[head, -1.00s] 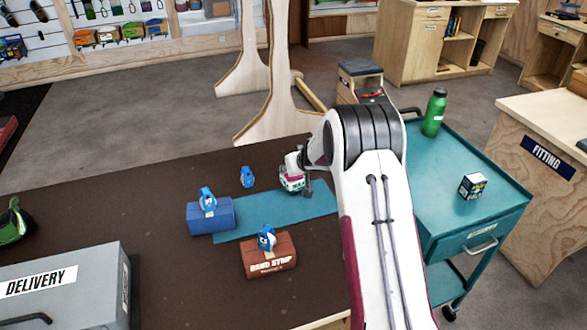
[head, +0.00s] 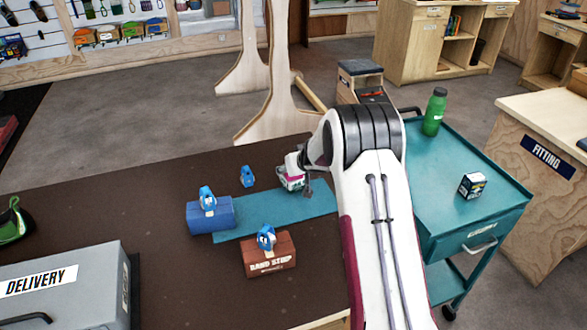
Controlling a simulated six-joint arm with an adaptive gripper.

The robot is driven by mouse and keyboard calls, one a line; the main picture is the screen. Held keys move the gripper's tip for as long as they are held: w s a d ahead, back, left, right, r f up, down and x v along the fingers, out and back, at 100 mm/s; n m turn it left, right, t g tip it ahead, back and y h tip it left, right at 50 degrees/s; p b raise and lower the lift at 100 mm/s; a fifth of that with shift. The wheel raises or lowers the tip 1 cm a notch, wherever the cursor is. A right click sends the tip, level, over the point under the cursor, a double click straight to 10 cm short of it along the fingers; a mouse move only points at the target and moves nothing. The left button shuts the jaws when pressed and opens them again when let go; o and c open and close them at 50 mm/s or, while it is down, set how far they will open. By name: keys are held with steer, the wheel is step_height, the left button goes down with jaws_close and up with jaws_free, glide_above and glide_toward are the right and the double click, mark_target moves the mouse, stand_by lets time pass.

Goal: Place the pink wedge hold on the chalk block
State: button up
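A small block-shaped thing (head: 288,182), white with pink and teal-green parts, shows at the far edge of the teal mat. It sits right at my gripper (head: 303,182), which points down beside and over it. The two overlap in the picture, so I cannot tell the pink wedge hold apart from the chalk block here, or whether they touch. My gripper's fingers are small, dark and partly hidden by my own arm. I cannot tell whether they are open or shut on something.
Blue holds sit on the blue box (head: 212,218), on the brown box (head: 268,262) and on the dark table near the teal mat (head: 245,222). A grey delivery case (head: 70,285) fills the front left. A teal cart (head: 455,160) with a green bottle (head: 434,112) stands right.

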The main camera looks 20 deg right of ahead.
steer(key=shift+r, duration=0.15)
steer(key=shift+s+r, duration=0.4)
steer(key=shift+r, duration=0.1)
steer(key=v, duration=1)
steer(key=shift+s+r, duration=0.15)
steer(key=shift+s, duration=0.15)
steer(key=s+r+m+h, duration=0.2)
steer(key=s+r+h, duration=0.2)
steer(key=s+r, duration=1.3)
steer(key=s+a+f+g+y, duration=0.1)
steer(key=s+a, duration=0.3)
steer(key=s, duration=0.5)
steer(key=s+a+n+g+y, duration=0.1)
steer(key=s+a, duration=0.3)
steer(key=s, duration=0.5)
steer(key=s+a+f+n+g+y, duration=0.1)
steer(key=s+a+y, duration=0.1)
steer(key=s, duration=0.7)
steer(key=shift+s+a+f, duration=0.15)
steer(key=shift+a+f, duration=0.15)
steer(key=shift+a, duration=0.6)
